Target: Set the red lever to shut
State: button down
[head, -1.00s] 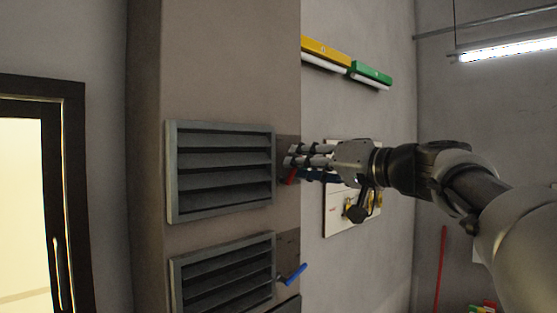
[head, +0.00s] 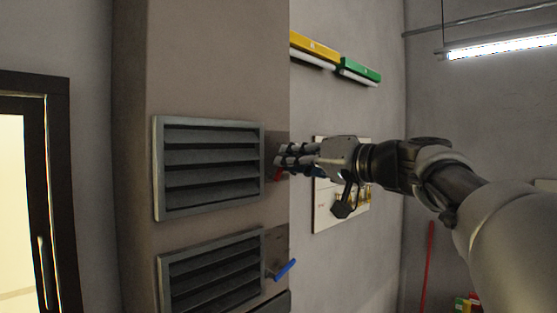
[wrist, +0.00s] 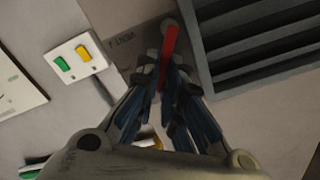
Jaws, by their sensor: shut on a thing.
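The red lever (wrist: 170,45) runs down from its pivot beside the grey upper vent and in between my gripper's fingers in the wrist view. In the head view only a small red part of the lever (head: 278,175) shows below the fingertips. My gripper (head: 284,157) is shut on the lever, just right of the upper vent (head: 158,170). The vent's slats show dark gaps between them. The fingers hide the lower part of the lever in the wrist view (wrist: 168,72).
A lower vent (head: 165,280) with a blue lever (head: 285,268) sits below. A switch plate (wrist: 75,72) with green and yellow switches is left of the fingers in the wrist view. A white board (head: 325,215) hangs behind my gripper. Yellow (head: 314,46) and green (head: 360,69) fixtures are higher up.

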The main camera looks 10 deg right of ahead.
jog(key=shift+s+n+b, duration=0.1)
jog(key=shift+n+b, duration=0.2)
jog(key=shift+b, duration=0.2)
jog(key=n+b, duration=0.2)
jog(key=b, duration=0.1)
jog(key=shift+s+a+b, duration=0.2)
jog(key=shift+a+b, duration=0.1)
jog(key=shift+a, duration=0.1)
jog(key=shift+s+a+r+n+b, duration=0.1)
jog(key=shift+s+a+n+b, duration=0.1)
jog(key=shift+n+b, duration=0.5)
jog(key=shift+s+a+r+n+b, duration=0.1)
jog(key=shift+a+r+n+b, duration=0.1)
jog(key=shift+n+b, duration=0.45)
jog(key=shift+s+a+r+n+b, duration=0.1)
jog(key=shift+s+a+n+b, duration=0.1)
jog(key=shift+n+b, duration=0.5)
jog(key=shift+n, duration=0.25)
jog(key=c, duration=1.7)
grip_release()
